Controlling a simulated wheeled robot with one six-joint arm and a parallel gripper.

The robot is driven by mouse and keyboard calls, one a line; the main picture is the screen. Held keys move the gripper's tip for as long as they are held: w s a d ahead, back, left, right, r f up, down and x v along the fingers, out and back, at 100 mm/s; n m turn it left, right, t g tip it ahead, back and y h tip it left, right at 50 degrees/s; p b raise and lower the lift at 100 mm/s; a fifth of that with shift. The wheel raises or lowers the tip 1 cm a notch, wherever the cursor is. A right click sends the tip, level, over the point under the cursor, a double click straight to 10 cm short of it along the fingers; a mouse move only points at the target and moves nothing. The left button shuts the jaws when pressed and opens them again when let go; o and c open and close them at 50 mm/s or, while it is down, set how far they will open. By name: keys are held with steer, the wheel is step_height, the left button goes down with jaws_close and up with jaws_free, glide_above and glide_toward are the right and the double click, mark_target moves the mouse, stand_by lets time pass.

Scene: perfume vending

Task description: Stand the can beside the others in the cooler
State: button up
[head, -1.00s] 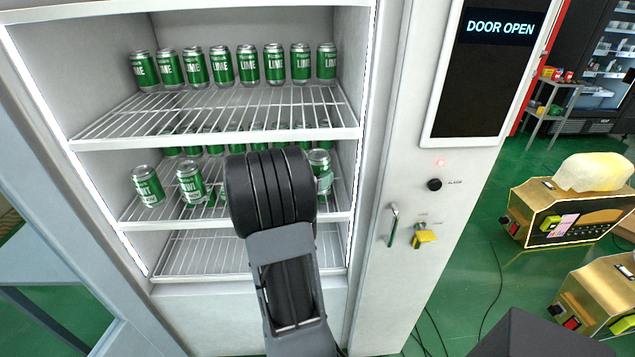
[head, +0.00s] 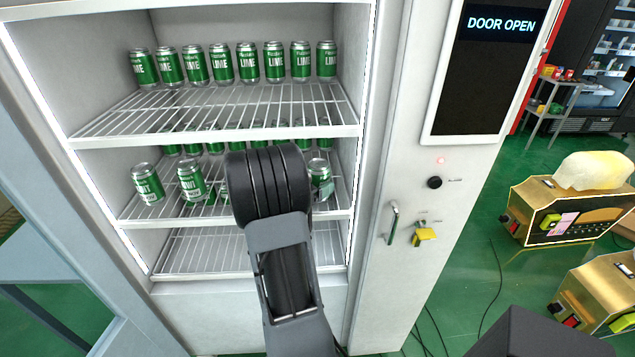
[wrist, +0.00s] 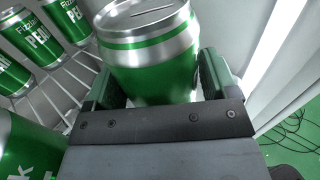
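The green and silver can (wrist: 150,62) sits between the two fingers of my gripper (wrist: 160,85) in the wrist view, its silver top up. The fingers press close on both sides, so the gripper looks shut on it. In the head view the can (head: 320,180) shows at the right end of the middle shelf, partly behind my arm, which hides the gripper. Whether its base touches the shelf is hidden. Other green cans stand on the middle shelf of the cooler (head: 255,298), two at the front left (head: 147,184) (head: 190,182) and a row at the back.
A wire shelf above (head: 230,112) holds a row of lime cans, with bare wire in front of them. The lower shelf (head: 200,252) looks empty where visible. The cooler's right side wall stands close to the held can. Pear cans (wrist: 68,20) show left in the wrist view.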

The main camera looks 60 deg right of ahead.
steer(key=shift+r, duration=0.15)
steer(key=shift+w+a, duration=0.1)
steer(key=shift+a, duration=0.15)
steer(key=b+v, duration=0.1)
steer(key=v, duration=1)
steer(key=shift+w+a+r, duration=0.1)
steer(key=shift+a, duration=0.1)
steer(key=s+a+m+t+y, duration=0.1)
steer(key=a+m+t+y, duration=0.3)
steer(key=a, duration=1.1)
steer(key=s+a+f+m+t+y, duration=0.1)
steer(key=a+m+t+y, duration=0.4)
steer(key=a+m+y, duration=0.5)
steer(key=s+a+y, duration=0.1)
steer(key=a+y, duration=0.2)
steer(key=a, duration=0.2)
steer(key=shift+a+f, duration=0.25)
steer(key=shift+a, duration=0.1)
